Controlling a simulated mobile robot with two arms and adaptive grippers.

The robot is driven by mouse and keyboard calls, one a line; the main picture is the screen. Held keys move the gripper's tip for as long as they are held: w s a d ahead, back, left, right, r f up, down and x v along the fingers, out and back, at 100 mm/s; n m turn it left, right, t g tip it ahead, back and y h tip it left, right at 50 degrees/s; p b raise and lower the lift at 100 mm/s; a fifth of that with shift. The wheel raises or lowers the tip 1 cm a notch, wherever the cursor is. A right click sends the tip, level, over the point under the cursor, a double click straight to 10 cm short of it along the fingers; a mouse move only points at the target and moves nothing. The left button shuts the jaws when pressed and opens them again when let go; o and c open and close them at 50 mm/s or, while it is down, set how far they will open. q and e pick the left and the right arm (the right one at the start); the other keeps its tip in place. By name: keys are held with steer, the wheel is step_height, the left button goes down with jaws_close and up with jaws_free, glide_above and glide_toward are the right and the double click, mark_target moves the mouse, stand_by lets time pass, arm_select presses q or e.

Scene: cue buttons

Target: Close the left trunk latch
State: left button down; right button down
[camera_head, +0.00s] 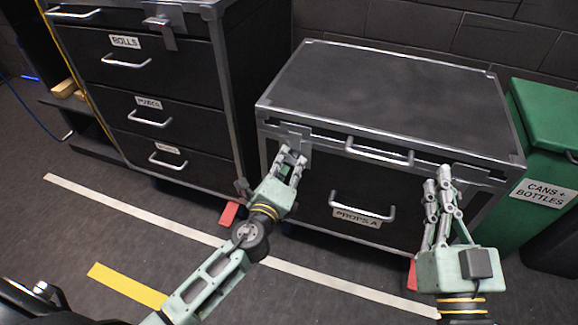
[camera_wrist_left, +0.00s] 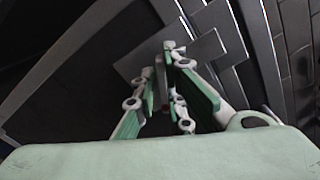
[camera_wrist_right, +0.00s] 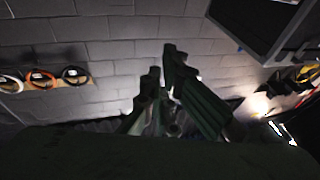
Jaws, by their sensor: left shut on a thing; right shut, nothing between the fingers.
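A black trunk (camera_head: 385,85) with metal edges and a label "PROPS A" stands at centre right in the head view, its lid down. The left trunk latch (camera_head: 296,135) is a grey metal plate on the trunk's front left. My left gripper (camera_head: 292,155) is at this latch with its fingers closed on part of it; the latch plate (camera_wrist_left: 205,48) also shows behind the fingers in the left wrist view. The fingers hide the latch's lower part. The right latch (camera_head: 470,175) is partly hidden by my right gripper (camera_head: 444,175), which is shut and empty, pointing up in front of it.
A black drawer cabinet (camera_head: 150,80) stands to the left of the trunk. A green bin (camera_head: 545,125) labelled "CANS + BOTTLES" is close on the right. A handle (camera_head: 380,152) sits between the latches, and a lower handle (camera_head: 362,208) below.

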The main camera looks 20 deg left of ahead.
arm_select(q)
steer(key=n, duration=0.1)
steer(key=n+b, duration=0.1)
steer(key=n, duration=0.1)
steer(key=shift+d+r, duration=0.1)
steer(key=shift+d, duration=0.15)
steer(key=shift+r+n, duration=0.1)
steer(key=shift+n, duration=1.2)
arm_select(e)
steer(key=s+r+t+y, duration=0.1)
steer(key=s+r+t, duration=0.3)
steer(key=r, duration=0.3)
steer(key=shift+r+t+y, duration=0.15)
steer(key=shift+t+y, duration=0.15)
arm_select(q)
steer(key=c, duration=1.9)
jaws_free()
steer(key=shift+a+r, duration=0.1)
arm_select(e)
steer(key=shift+d, duration=0.1)
arm_select(q)
steer(key=shift+f, duration=0.2)
steer(key=shift+s+a, duration=0.1)
steer(key=shift+s, duration=0.2)
steer(key=s, duration=1.1)
steer(key=shift+s+a, duration=0.15)
steer(key=shift+s, duration=0.05)
